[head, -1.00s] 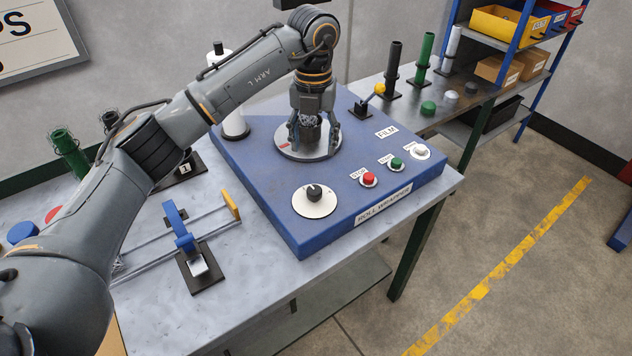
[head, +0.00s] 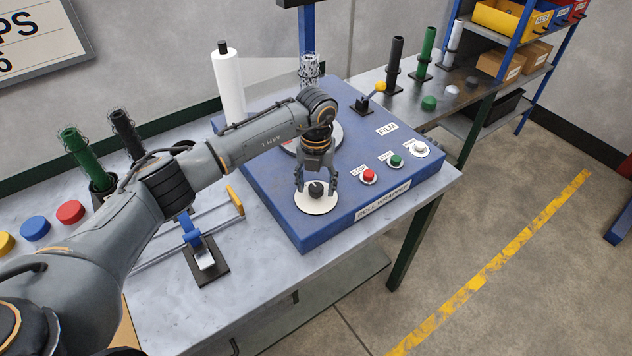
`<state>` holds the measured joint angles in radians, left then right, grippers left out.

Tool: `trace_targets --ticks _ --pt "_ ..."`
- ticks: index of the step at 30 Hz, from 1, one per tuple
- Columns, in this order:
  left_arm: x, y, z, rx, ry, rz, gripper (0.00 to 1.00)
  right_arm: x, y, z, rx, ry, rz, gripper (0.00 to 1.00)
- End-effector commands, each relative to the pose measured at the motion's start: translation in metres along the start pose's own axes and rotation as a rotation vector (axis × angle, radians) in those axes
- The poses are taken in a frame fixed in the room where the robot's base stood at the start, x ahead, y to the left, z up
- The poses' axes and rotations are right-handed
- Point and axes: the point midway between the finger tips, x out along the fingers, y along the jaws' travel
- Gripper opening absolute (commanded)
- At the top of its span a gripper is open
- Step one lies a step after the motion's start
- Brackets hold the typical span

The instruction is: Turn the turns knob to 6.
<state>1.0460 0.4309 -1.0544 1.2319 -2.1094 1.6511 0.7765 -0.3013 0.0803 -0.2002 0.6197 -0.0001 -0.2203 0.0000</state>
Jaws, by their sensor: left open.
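The black knob (head: 317,189) sits on a round white dial (head: 318,205) at the front left of the blue roll wrapper (head: 290,232). I cannot read the marks on the dial or tell where the knob points. My left gripper (head: 316,186) is open over the dial, with its fingers on either side of the knob. I cannot tell whether the fingers touch it. My right gripper is not in view.
Right of the dial are red (head: 369,176), green (head: 395,160) and white (head: 420,149) buttons. A white film roll (head: 228,85) stands at the back left. A yellow-tipped lever (head: 380,87) stands at the back right.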

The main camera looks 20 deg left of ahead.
Motion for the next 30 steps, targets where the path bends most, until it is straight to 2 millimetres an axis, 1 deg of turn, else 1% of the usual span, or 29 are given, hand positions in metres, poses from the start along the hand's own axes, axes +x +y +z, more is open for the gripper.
trace_targets --ticks 3,4,5,6,8,9,11,12,20,26,30 --pt "0.0 0.0 0.0 0.0 0.0 0.0 0.58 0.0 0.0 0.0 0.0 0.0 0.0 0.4" --pt "0.0 0.0 0.0 0.0 0.0 0.0 0.54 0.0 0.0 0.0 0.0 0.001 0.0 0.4" --pt "0.0 0.0 0.0 0.0 0.0 0.0 0.48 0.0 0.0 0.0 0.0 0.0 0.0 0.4" --pt "0.0 0.0 0.0 0.0 0.0 0.0 0.4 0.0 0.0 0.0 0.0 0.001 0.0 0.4" --pt "0.0 0.0 0.0 0.0 0.0 0.0 0.27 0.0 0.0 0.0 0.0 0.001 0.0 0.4" --pt "0.0 0.0 0.0 0.0 0.0 0.0 0.19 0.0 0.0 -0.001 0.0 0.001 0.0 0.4" --pt "0.0 0.0 0.0 0.0 0.0 -0.001 0.07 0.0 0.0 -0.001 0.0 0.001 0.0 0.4" --pt "0.0 0.0 0.0 0.0 0.0 -0.001 0.03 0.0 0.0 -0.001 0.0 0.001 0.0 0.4" --pt "0.001 0.0 0.0 0.023 -0.001 0.0 0.03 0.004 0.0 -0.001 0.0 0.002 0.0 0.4" --pt "0.003 0.0 0.001 0.112 -0.003 0.0 0.03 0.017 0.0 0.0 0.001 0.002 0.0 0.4" --pt "0.004 0.0 0.001 0.217 -0.004 0.0 0.03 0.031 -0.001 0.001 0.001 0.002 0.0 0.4"
